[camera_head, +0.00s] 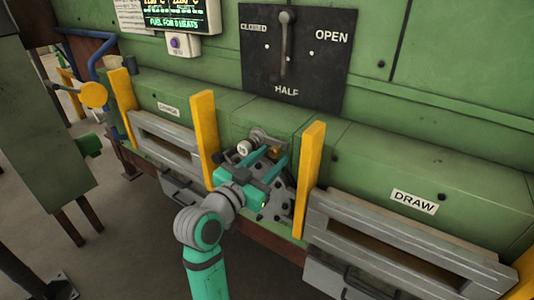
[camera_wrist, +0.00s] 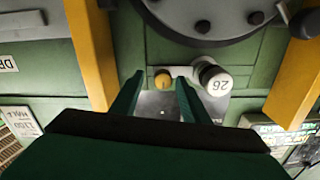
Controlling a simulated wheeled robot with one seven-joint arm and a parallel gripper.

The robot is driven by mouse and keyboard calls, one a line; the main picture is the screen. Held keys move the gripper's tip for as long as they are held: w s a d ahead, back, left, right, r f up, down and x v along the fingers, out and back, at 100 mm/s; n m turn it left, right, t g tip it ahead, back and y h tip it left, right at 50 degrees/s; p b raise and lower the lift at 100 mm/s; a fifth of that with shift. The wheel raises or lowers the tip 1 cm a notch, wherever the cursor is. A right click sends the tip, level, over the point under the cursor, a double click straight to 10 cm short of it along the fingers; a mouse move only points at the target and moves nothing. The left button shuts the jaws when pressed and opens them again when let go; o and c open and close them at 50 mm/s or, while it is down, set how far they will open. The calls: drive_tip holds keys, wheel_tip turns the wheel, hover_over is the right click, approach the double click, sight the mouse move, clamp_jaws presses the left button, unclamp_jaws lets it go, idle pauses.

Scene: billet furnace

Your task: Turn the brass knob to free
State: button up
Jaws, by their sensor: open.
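The small brass knob (camera_wrist: 163,80) shows in the wrist view on a pale plate, beside a white cylinder marked 26 (camera_wrist: 213,79). My gripper (camera_wrist: 157,82) is open, with one green finger on each side of the knob in that picture. I cannot tell whether the tips reach around the knob or stop short of it. No contact shows. In the head view my gripper (camera_head: 272,157) is at the green furnace front between two yellow posts, and it largely hides the knob. The white cylinder (camera_head: 243,148) shows just left of the fingers.
Yellow posts stand left (camera_head: 205,135) and right (camera_head: 308,180) of my gripper. A round bolted grey flange (camera_wrist: 210,15) is close to the knob. A black panel with a lever (camera_head: 285,45), marked CLOSED, HALF and OPEN, is above. The DRAW slot (camera_head: 400,262) is at right.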

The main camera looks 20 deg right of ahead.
sight(272, 155)
drive_tip(key=shift+x, duration=1.2)
drive_tip(key=shift+w+d, duration=0.2)
drive_tip(key=shift+w, duration=0.25)
drive_tip(key=shift+c, duration=0.7)
